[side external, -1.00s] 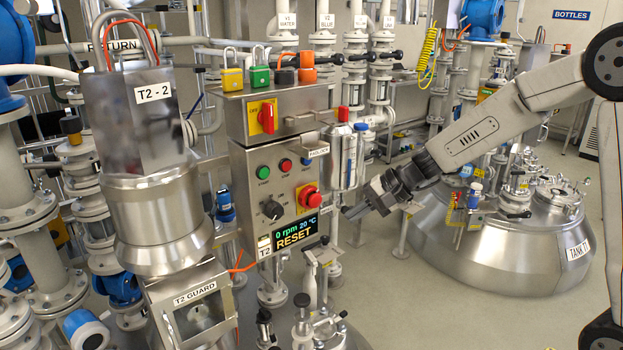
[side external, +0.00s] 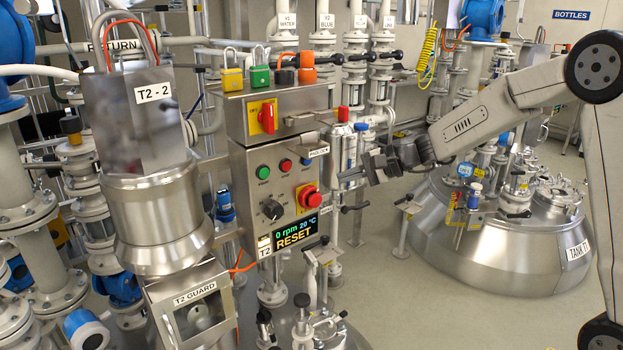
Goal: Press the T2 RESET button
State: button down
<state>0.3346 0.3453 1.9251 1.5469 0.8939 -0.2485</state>
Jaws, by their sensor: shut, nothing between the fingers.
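The T2 control panel (side external: 240,185) is a steel box facing right of the view. Along its upper row are a green button (side external: 263,172), a red button (side external: 286,165) and a small bluish button (side external: 306,161); their small labels are too small to read. I cannot tell for sure which is RESET. The display (side external: 295,233) below reads "0 rpm 20 °C" and "RESET". My gripper (side external: 358,171) is shut and empty. It appears right of the panel, at about the height of the upper buttons, apart from them.
A red mushroom button (side external: 309,198) on yellow and a black knob (side external: 272,209) sit below the button row. A red switch (side external: 267,117) and padlocks (side external: 232,77) are above. A steel cylinder (side external: 341,150) with a red cap stands between panel and gripper in the picture.

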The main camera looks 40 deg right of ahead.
jog(key=shift+w, duration=0.1)
jog(key=w, duration=0.8)
jog(key=shift+w, duration=0.25)
jog(key=shift+w, duration=0.8)
dwell(3.0)
jog(key=shift+s, duration=0.8)
jog(key=shift+s, duration=0.15)
dwell(0.3)
jog(key=shift+s, duration=2.4)
